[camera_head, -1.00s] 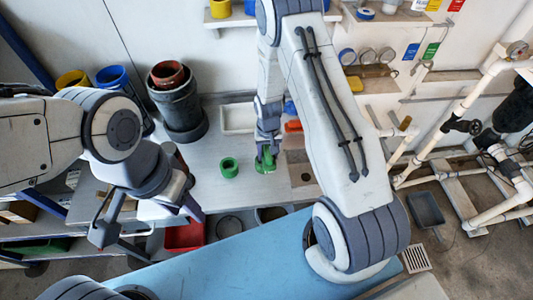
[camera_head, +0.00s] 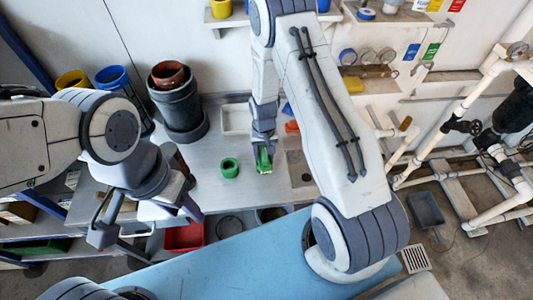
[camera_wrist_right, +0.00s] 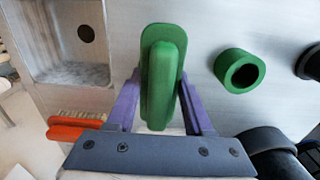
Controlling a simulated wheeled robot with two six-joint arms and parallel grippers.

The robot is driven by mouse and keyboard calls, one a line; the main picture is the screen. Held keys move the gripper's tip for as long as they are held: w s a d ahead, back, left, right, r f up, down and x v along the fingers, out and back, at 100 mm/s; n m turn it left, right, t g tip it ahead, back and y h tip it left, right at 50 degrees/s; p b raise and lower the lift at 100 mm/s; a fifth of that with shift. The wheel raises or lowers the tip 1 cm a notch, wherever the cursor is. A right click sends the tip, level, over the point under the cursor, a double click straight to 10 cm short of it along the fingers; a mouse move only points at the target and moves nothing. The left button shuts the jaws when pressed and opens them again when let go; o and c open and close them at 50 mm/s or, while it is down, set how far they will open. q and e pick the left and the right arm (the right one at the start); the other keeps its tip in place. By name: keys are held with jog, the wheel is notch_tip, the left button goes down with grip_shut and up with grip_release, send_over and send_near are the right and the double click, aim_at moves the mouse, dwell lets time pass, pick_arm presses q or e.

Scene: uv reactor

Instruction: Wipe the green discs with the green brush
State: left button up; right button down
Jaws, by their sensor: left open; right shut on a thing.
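My right gripper (camera_head: 264,150) is shut on the green brush (camera_head: 264,161), over the grey worktop. In the right wrist view the brush (camera_wrist_right: 161,80) stands between the purple fingers of the gripper (camera_wrist_right: 160,105). Its bristles are hidden, and I cannot tell whether it touches the worktop. A short green ring-shaped piece (camera_head: 229,167) stands on the worktop just left of the brush; in the right wrist view it (camera_wrist_right: 240,71) lies to the right, apart from the brush. No flat green disc can be made out. My left gripper (camera_head: 149,223) is open and empty at the left.
An orange brush (camera_wrist_right: 75,128) lies near the sink basin (camera_wrist_right: 72,73). Dark stacked pots (camera_head: 180,105) and a white tray (camera_head: 236,119) stand at the back of the worktop. A red bin (camera_head: 184,236) sits below its front edge. The worktop around the ring is clear.

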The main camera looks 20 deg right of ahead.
jog(key=shift+a, duration=0.5)
jog(key=shift+w+a+f, duration=0.15)
jog(key=shift+a+f, duration=0.05)
jog(key=shift+a, duration=0.15)
jog(key=shift+w+a, duration=0.1)
jog(key=shift+a, duration=0.05)
jog(key=shift+d+r, duration=0.1)
jog(key=shift+d, duration=0.2)
jog(key=shift+s+d, duration=0.2)
jog(key=shift+d, duration=0.35)
jog(key=shift+s+d, duration=0.15)
jog(key=shift+d, duration=0.35)
jog(key=shift+s+d, duration=0.2)
jog(key=shift+d, duration=0.5)
notch_tip(320, 180, up, 4)
jog(key=shift+a+f+p, duration=0.1)
jog(key=shift+f+p, duration=0.05)
jog(key=shift+p, duration=0.95)
pick_arm(q)
jog(key=shift+s+d+r+p, duration=0.15)
jog(key=shift+r+p, duration=0.4)
jog(key=shift+r, duration=0.35)
jog(key=shift+d+r+p, duration=0.1)
jog(key=shift+r+p, duration=0.45)
jog(key=shift+r, duration=0.4)
jog(key=shift+s+d+r+p, duration=0.15)
jog(key=shift+r+p, duration=0.4)
jog(key=shift+r, duration=0.35)
pick_arm(e)
jog(key=shift+r, duration=2.25)
